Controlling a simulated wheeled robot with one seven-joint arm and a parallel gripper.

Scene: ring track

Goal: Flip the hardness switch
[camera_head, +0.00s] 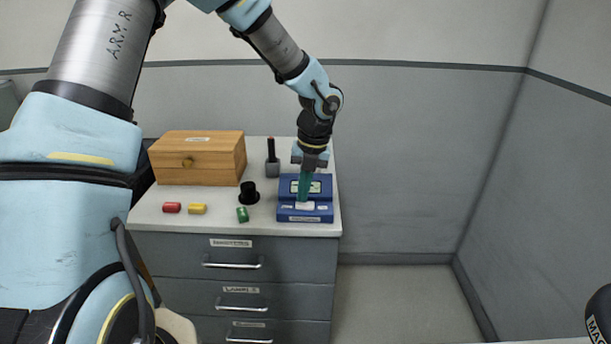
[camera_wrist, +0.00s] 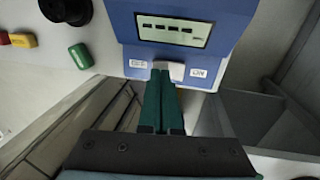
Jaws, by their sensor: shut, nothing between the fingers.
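A blue device (camera_head: 288,214) with a small screen sits at the right end of the white cabinet top; it also shows in the wrist view (camera_wrist: 129,30). Its screen (camera_wrist: 172,31) shows several dark marks, too small to read. A white switch (camera_wrist: 176,71) is on its front between two white labels; the right one (camera_wrist: 199,74) seems to read "ON". My gripper (camera_head: 303,201) is shut, with nothing between its green fingers, and points down at the device. In the wrist view the fingertips (camera_wrist: 161,72) are at the left side of the switch; whether they touch it I cannot tell.
A wooden box (camera_head: 200,160) stands at the back left of the cabinet top (camera_head: 160,222). Red (camera_head: 172,207), yellow (camera_head: 197,209) and green (camera_head: 242,214) pieces lie in front. A black knob-like object (camera_head: 249,193) and a grey holder (camera_head: 272,167) stand between box and device.

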